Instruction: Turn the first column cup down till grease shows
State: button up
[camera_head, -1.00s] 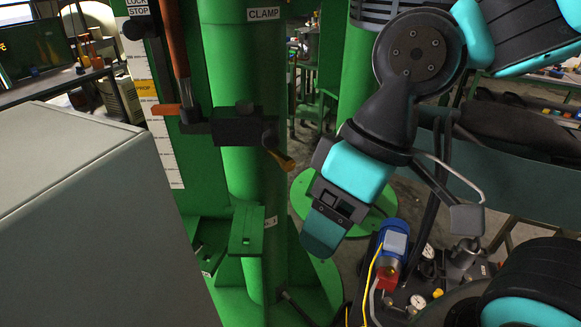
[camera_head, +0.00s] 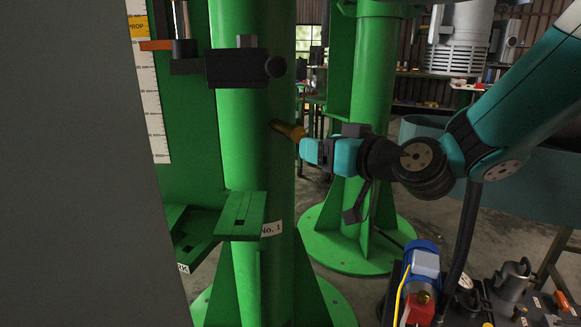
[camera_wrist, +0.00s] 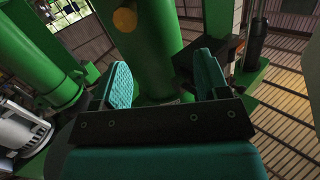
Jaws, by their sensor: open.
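The first column (camera_head: 245,150) is a thick green upright with a "No. 1" label (camera_head: 271,229) low on it. Its brass-coloured cup (camera_head: 287,129) sticks out from the right side and tilts down a little to the right. My gripper (camera_head: 306,151) has teal fingers and is at the cup's outer end, slightly below it; I cannot tell whether they touch. In the wrist view the cup's round end (camera_wrist: 125,20) faces me, beyond the fingers and nearer the left one. The gripper (camera_wrist: 163,80) is open, with nothing between its fingers. No grease can be made out.
A black clamp block (camera_head: 237,68) sits on the column above the cup. A green bracket (camera_head: 240,213) juts out below. A second green column (camera_head: 362,120) stands behind my gripper. A blue motor unit (camera_head: 422,262) is at lower right. A grey panel (camera_head: 75,170) fills the left.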

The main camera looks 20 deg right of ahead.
aim_at(299, 130)
jog(key=w+p, duration=0.4)
jog(key=w, duration=0.1)
jog(key=w+m+t+h+p, duration=0.1)
jog(key=w+p, duration=0.4)
jog(key=w, duration=0.1)
jog(key=w+f+h+p, duration=0.1)
jog(key=w+p, duration=0.4)
jog(key=shift+w+d+t, duration=0.15)
jog(key=shift+w+t, duration=0.1)
jog(key=shift+t, duration=0.15)
jog(key=shift+w+a+f+p, duration=0.1)
jog(key=shift+w+f+p, duration=0.05)
jog(key=shift+w+p, duration=0.35)
jog(key=shift+w+a+f+p, duration=0.15)
jog(key=shift+w+p, duration=0.15)
jog(key=shift+p, duration=0.25)
jog(key=c, duration=0.9)
